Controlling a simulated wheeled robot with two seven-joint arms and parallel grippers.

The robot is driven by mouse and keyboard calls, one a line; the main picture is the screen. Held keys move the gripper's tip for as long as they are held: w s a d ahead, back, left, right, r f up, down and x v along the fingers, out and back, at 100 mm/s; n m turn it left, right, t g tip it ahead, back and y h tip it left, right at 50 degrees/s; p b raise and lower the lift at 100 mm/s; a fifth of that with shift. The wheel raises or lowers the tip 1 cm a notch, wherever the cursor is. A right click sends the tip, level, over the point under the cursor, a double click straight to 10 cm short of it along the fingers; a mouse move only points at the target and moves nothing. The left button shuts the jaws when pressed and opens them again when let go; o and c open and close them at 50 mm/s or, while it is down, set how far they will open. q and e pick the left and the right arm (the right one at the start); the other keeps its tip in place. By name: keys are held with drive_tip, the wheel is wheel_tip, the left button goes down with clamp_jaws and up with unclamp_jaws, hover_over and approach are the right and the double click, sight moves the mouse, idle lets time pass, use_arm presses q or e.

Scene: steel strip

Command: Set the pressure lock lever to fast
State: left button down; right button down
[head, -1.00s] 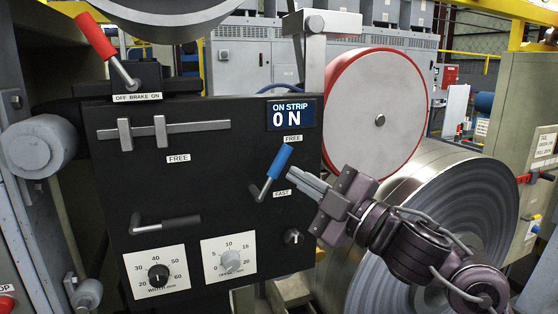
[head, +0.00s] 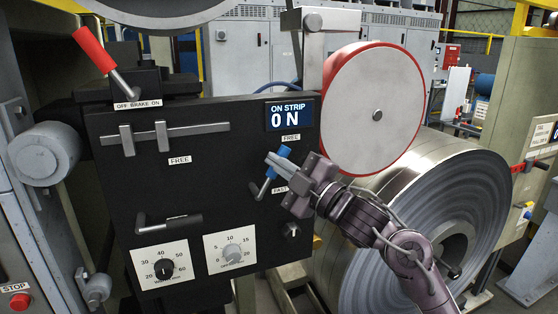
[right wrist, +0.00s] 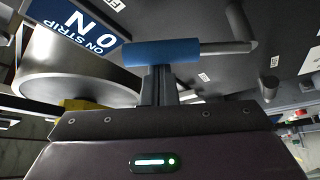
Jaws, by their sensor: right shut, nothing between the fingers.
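The lever with a blue grip (head: 284,153) sits on the black panel and leans up and right from its pivot. A FREE label (head: 291,138) is above it and a FAST label (head: 280,190) is below it. My right gripper (head: 270,158) is shut and empty, its fingertips across the blue grip. In the right wrist view the blue grip (right wrist: 160,52) lies crosswise at the tips of the shut fingers (right wrist: 158,80); I cannot tell if they touch. The grey lever rod runs right from the grip. My left gripper is not in view.
A red-handled brake lever (head: 95,50) stands at the panel's upper left. Two dials (head: 163,268) and a small black knob (head: 291,230) are low on the panel. A red-edged roller (head: 375,115) and a large steel coil (head: 475,210) stand right of the panel.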

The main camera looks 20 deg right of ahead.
drive_tip(key=shift+a, duration=0.1)
drive_tip(key=shift+d+f+m+b, duration=0.15)
drive_tip(key=shift+d+m+b, duration=0.15)
drive_tip(key=shift+m+b, duration=0.2)
drive_tip(key=shift+d+f+t, duration=0.1)
drive_tip(key=shift+t, duration=0.2)
drive_tip(key=d+f+m+t+h+b, duration=0.4)
drive_tip(key=m+h+b, duration=0.4)
drive_tip(key=m, duration=0.9)
drive_tip(key=shift+d+f+m+t+h+b, duration=0.5)
drive_tip(key=shift+f+h, duration=0.4)
drive_tip(key=shift+f, duration=0.5)
drive_tip(key=shift+w+a, duration=0.1)
